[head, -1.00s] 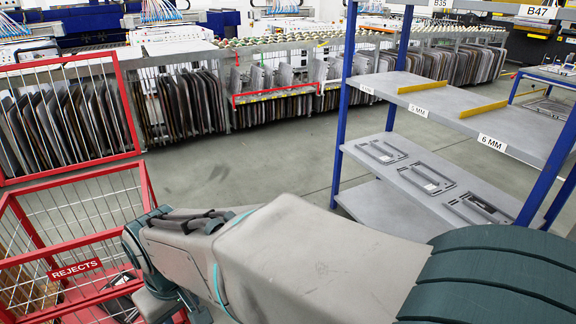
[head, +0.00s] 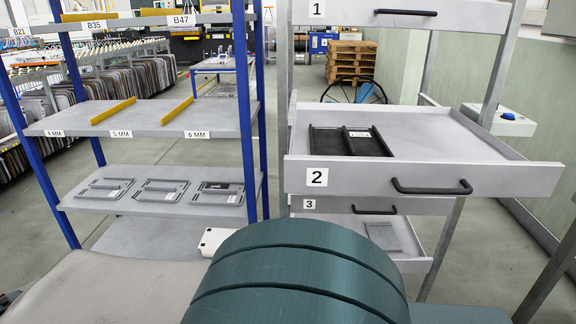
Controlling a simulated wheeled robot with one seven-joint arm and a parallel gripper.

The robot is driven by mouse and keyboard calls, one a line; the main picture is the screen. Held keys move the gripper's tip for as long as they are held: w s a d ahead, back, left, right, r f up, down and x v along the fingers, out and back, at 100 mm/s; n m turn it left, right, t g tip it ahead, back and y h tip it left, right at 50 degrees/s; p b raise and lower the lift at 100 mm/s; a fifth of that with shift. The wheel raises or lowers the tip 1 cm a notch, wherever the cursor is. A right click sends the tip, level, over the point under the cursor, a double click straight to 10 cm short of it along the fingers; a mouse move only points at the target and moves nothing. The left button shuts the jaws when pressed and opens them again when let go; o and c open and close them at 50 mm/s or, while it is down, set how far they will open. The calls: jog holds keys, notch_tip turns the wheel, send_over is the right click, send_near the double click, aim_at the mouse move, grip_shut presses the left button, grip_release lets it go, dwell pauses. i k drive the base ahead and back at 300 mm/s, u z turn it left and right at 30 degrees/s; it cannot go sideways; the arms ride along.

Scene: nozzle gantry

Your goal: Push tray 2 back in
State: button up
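Tray 2 (head: 342,176) is a grey drawer in the rack at the right of the head view. It is pulled out toward me, well beyond tray 1 (head: 465,15) above it. Its front carries a label "2" and a black bar handle (head: 431,187). Two black frame-like parts (head: 350,141) lie inside it at the left. My gripper is not in view; only parts of my own arm fill the bottom of the picture.
Tray 3 (head: 340,205) sits below tray 2, and a lower tray (head: 408,263) also stands out, holding a flat grey part. A blue shelf unit (head: 160,122) with flat parts stands at the left. A post with a blue-button box (head: 506,121) is at the right. Pallets (head: 350,60) stand behind.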

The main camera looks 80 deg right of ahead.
aim_at(437, 151)
jog(key=z, duration=5.4)
jog(key=k, duration=0.8)
jog(key=u, duration=1.3)
jog(key=i, duration=0.5)
jog(key=u, duration=0.05)
